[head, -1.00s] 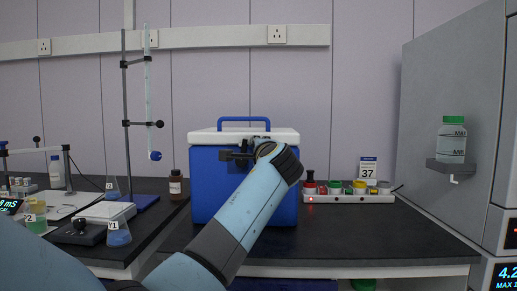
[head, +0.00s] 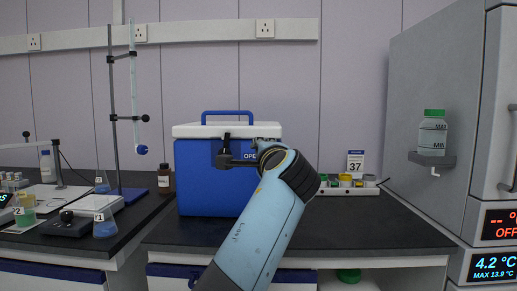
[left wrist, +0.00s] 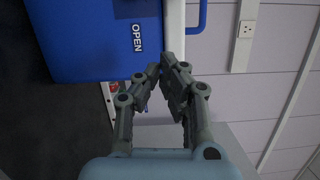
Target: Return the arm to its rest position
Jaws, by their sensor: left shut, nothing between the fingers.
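My left arm rises from the bottom middle of the head view, and its wrist bends in front of the blue cooler box (head: 205,190). My left gripper (head: 222,157) points left before the upper front of the box and is shut and empty. In the left wrist view the fingertips (left wrist: 161,66) come together with nothing between them. The cooler box, turned sideways there (left wrist: 85,35), lies beyond the fingers with its word OPEN showing. Whether the gripper touches the box is unclear. My right gripper is not in view.
The box stands on a black bench (head: 375,232). A strip with coloured knobs (head: 345,190) and a 37 card (head: 356,163) are right of it. A burette stand (head: 113,110), flasks (head: 104,225) and a brown bottle (head: 165,180) are left. A grey cabinet (head: 455,90) holds a green-capped bottle (head: 433,133).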

